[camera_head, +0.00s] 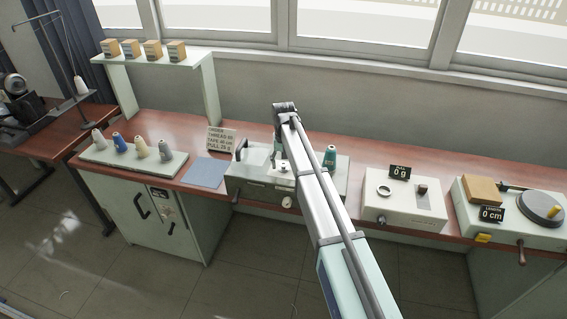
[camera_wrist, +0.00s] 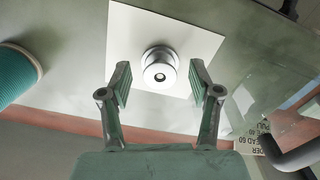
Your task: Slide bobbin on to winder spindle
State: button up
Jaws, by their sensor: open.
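A small silver bobbin (camera_wrist: 160,70) with a dark centre hole stands on a pale square plate (camera_wrist: 125,30) in the wrist view. My gripper (camera_wrist: 160,85) is open, with one finger on each side of the bobbin and visible gaps between. In the head view my gripper (camera_head: 282,158) is over the middle of the grey winder (camera_head: 255,188), partly behind my arm. I cannot clearly make out the spindle.
A teal thread cone (camera_head: 329,157) stands right of my arm; it also shows in the wrist view (camera_wrist: 15,75). A dark curved part (camera_wrist: 298,155) is at lower right there. A sign (camera_head: 220,139), blue mat (camera_head: 206,173) and cone tray (camera_head: 105,156) lie left; a white box (camera_head: 402,208) stands right.

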aim_at(283, 165)
jog(key=shift+r, duration=0.1)
notch_tip(283, 165, up, 12)
dwell(0.5)
jog(key=shift+s, duration=0.1)
